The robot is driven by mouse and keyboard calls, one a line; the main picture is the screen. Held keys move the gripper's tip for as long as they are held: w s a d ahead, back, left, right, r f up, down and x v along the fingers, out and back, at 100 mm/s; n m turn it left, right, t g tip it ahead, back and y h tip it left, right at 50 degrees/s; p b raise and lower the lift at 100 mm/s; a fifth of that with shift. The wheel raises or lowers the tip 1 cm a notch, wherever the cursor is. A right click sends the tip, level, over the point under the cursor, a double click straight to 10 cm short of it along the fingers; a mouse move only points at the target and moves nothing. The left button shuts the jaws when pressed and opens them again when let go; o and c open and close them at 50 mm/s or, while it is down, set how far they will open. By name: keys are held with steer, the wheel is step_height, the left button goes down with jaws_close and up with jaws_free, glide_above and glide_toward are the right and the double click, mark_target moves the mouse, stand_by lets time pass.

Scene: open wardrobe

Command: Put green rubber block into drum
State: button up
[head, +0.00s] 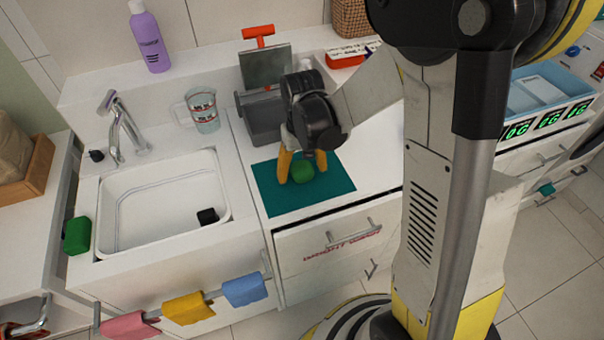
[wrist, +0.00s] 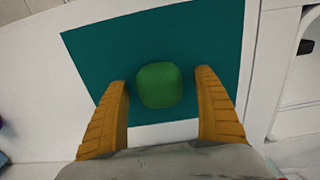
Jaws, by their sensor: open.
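A green rounded block (head: 302,171) lies on a teal mat (head: 335,186) on the white counter, right of the sink. It also shows in the wrist view (wrist: 160,85). My gripper (head: 297,172) is open over the mat, pointing down, with one yellow finger on each side of this block. In the wrist view my fingertips (wrist: 162,76) stand apart from the block, with gaps on both sides. A second, darker green block (head: 77,235) sits at the left edge of the sink. I cannot make out a drum with certainty in either view.
A white sink (head: 165,190) with a small black item is left of the mat. A grey bin (head: 262,122) and a measuring cup (head: 203,110) stand behind. A purple bottle (head: 150,38) is on the back ledge. A drawer (head: 330,243) is below the mat.

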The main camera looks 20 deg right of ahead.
mark_target(302, 165)
steer(key=shift+r, duration=0.1)
steer(key=c, duration=1.4)
steer(key=shift+o, duration=0.2)
